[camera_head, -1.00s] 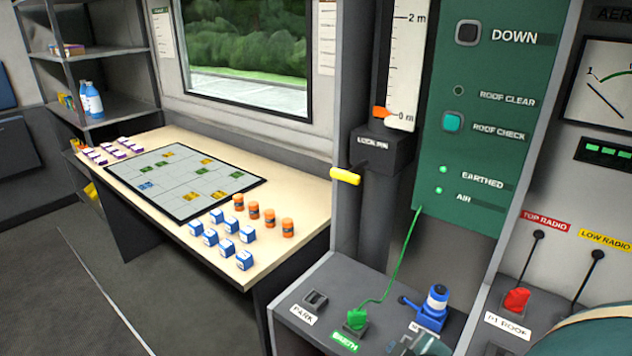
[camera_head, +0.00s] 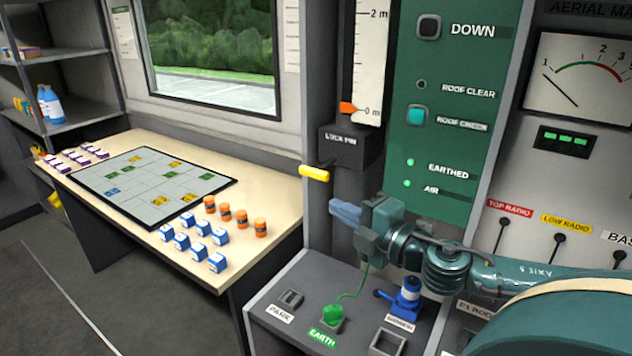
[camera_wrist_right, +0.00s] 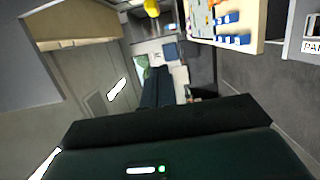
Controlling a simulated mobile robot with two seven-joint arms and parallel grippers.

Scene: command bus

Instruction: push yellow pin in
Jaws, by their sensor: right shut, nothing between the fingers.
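A yellow end, likely the same pin, shows at the top of the right wrist view (camera_wrist_right: 152,8). My right gripper (camera_head: 340,210) is shut and empty. It points left, below and slightly right of the pin, and appears apart from it. My left gripper is not in view.
A console below holds the green earth plug (camera_head: 332,314) with its cable, and a blue valve (camera_head: 408,296). A table (camera_head: 270,205) with a map board, blue-white blocks and orange cylinders stands to the left. The green panel (camera_head: 450,150) rises behind my right arm.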

